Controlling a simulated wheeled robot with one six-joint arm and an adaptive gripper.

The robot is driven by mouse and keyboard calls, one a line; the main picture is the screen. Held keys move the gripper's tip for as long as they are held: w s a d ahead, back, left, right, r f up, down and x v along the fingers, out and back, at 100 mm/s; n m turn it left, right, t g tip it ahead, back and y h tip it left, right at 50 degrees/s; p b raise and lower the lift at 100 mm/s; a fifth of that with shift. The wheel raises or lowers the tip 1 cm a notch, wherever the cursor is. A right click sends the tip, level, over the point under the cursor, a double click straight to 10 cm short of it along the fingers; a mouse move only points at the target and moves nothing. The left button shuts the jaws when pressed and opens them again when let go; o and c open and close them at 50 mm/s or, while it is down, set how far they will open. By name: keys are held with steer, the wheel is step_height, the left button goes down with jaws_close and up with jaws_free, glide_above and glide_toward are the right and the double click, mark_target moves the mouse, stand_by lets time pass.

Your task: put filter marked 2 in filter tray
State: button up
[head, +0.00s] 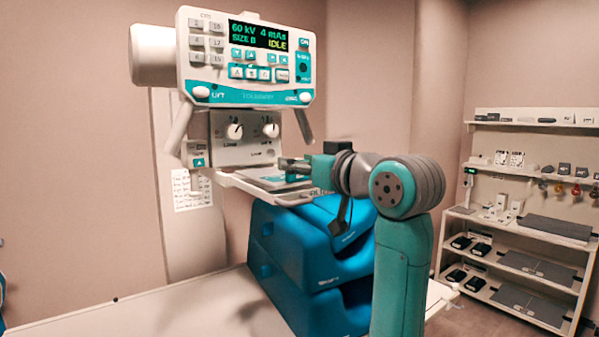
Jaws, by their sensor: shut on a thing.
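The filter tray (240,187) is a pale, shallow ledge under the X-ray head, with lettering on its front edge. A flat grey and teal plate, which looks like the filter (272,179), lies over the tray or just above it; I cannot tell whether it touches. No number can be read on it. My gripper (288,166) reaches in from the right, at tray height, and is shut at the plate's right side. The gripper and wrist hide part of the plate and the tray's right end.
The X-ray head (247,57) with its lit panel, reading IDLE, hangs above the tray, and two handles hang down at its sides. Blue padded blocks (300,262) stand on the white table (150,310) below. A shelf unit (520,175) with small items stands at right.

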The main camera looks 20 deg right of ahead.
steer(key=shift+w+f, duration=0.2)
steer(key=shift+f, duration=0.6)
steer(key=o, duration=1.2)
steer(key=shift+f, duration=0.1)
steer(key=v, duration=1.2)
